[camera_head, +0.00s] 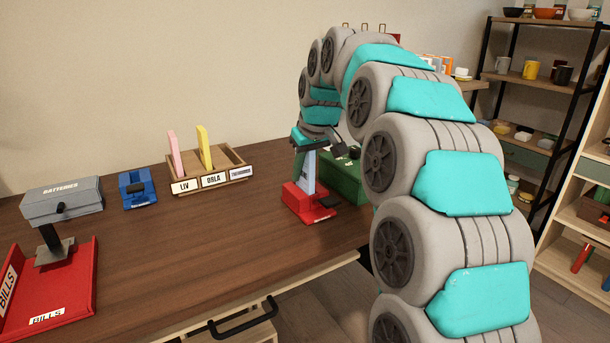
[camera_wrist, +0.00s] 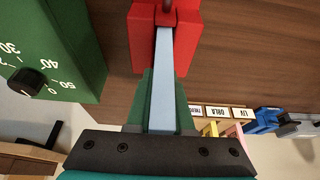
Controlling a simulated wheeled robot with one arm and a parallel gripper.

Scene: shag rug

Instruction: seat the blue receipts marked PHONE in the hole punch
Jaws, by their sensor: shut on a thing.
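The blue receipts (camera_head: 309,172) stand upright in the head view as a narrow pale-blue strip. They also show in the wrist view (camera_wrist: 163,92); no PHONE marking is readable. My gripper (camera_head: 307,151) is above the red hole punch (camera_head: 302,206), pointing down, with its green fingers (camera_wrist: 164,82) shut on the receipts' upper part. The lower end of the receipts meets the punch (camera_wrist: 188,38) between its red sides in the wrist view. How deep it sits in the slot is hidden. The punch stands near the table's front edge.
A green box with a dial (camera_wrist: 60,50) stands close beside the punch. A wooden sorter (camera_head: 215,183) holds pink and yellow slips. A blue device (camera_head: 138,190), a grey BATTERIES box (camera_head: 62,202) and a red BILLS tray (camera_head: 55,290) are left. The middle tabletop is clear.

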